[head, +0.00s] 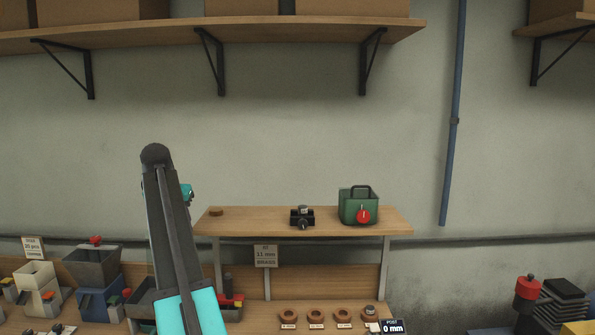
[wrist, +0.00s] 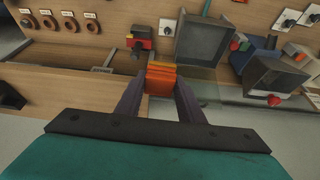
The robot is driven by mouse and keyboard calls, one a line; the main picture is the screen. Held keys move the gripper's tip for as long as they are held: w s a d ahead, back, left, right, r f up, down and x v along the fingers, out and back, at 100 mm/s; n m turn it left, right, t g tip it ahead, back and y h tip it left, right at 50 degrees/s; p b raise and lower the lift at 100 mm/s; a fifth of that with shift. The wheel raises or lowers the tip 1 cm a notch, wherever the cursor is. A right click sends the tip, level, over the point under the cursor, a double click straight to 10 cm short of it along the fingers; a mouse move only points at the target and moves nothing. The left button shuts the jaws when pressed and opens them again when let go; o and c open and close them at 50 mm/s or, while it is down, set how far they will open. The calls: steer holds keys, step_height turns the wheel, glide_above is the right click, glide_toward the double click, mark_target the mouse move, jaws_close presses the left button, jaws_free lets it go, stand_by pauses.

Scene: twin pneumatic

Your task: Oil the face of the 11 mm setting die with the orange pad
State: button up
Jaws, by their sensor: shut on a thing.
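My gripper (wrist: 160,82) is shut on the orange pad (wrist: 161,76), which sits between the two dark fingers in the wrist view. The gripper and pad are not clear in the head view, where my arm rises at left. A row of brown rings (head: 315,315) stands on the bench in the head view, each with a small label too small to read. The rings also show at the top left of the wrist view (wrist: 47,21), apart from the pad. I cannot tell which piece is the 11 mm setting die. A sign (head: 265,256) reads 11 mm brass.
A red and black device (wrist: 140,42) stands just beyond the pad, beside a grey tray (wrist: 204,43). A raised shelf (head: 260,227) holds a green box (head: 359,207) and a small black device (head: 302,216). A display (head: 393,327) reads 0 mm. Hoppers (head: 93,265) stand at left.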

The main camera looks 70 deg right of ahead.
steer(key=s+d+r+m+p, duration=0.1)
steer(key=s+d+r, duration=0.3)
steer(key=s+d, duration=0.4)
steer(key=s+d+r+m+g+p, duration=0.1)
steer(key=s+d+r+m+p, duration=0.1)
steer(key=s+d+r, duration=0.3)
steer(key=s+d+r+m+g+p, duration=0.1)
steer(key=s+d+r, duration=0.3)
steer(key=s+d, duration=0.7)
steer(key=s+m+p, duration=0.1)
steer(key=s, duration=0.4)
steer(key=shift+s+r+m, duration=0.35)
steer(key=shift+r+m, duration=0.05)
steer(key=shift+f, duration=0.1)
